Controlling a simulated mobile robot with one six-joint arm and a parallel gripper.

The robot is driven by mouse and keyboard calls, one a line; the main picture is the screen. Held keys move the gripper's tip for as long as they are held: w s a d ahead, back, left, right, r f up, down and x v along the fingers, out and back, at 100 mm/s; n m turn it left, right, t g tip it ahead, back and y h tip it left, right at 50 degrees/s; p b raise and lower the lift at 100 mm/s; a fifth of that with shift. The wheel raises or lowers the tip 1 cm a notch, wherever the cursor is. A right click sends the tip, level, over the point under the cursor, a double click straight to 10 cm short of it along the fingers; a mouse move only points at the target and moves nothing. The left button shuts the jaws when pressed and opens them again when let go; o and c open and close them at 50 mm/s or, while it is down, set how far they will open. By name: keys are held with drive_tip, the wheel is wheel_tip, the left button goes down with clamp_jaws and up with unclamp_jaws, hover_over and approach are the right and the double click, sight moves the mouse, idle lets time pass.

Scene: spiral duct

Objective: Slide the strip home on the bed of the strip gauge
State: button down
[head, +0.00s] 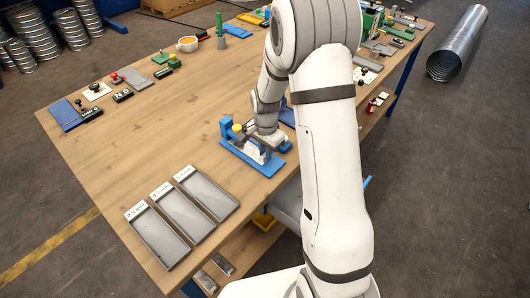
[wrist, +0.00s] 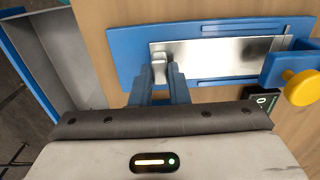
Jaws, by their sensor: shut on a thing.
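The strip gauge is a blue bed (wrist: 128,45) with low side rails and a blue upright (wrist: 274,68) carrying a yellow knob (wrist: 301,88) at its right end. The shiny metal strip (wrist: 225,52) lies lengthwise on the bed between the rails. My gripper (wrist: 161,76) is shut on the strip at its left end, the end away from the knob. The strip's right end lies near the upright; I cannot tell whether it touches a stop. In the head view the gauge bed (head: 264,167) stands at the table's near right edge, with my gripper (head: 262,148) over it, partly hidden.
Several labelled grey trays (head: 158,237) lie at the table's near left. A small dark display (wrist: 263,101) sits beside the upright. Small tools, a blue mat (head: 65,115) and an orange cup (head: 187,44) stand farther back. The table's middle (head: 165,125) is clear.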

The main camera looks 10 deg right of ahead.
drive_tip(key=c, duration=0.7)
unclamp_jaws()
drive_tip(key=shift+c, duration=0.2)
drive_tip(key=shift+w, duration=0.1)
drive_tip(key=shift+r+p, duration=2)
drive_tip(key=shift+r, duration=1.5)
drive_tip(key=shift+r, duration=0.15)
drive_tip(key=s+r+n+t+b, duration=0.15)
drive_tip(key=s+r+n, duration=0.35)
drive_tip(key=s+r, duration=0.65)
drive_tip(key=s+r+n+t, duration=0.2)
drive_tip(key=s+r+n, duration=0.4)
drive_tip(key=s, duration=0.6)
drive_tip(key=shift+d+r+b, duration=0.15)
drive_tip(key=shift+d+b, duration=0.15)
drive_tip(key=shift+d, duration=0.1)
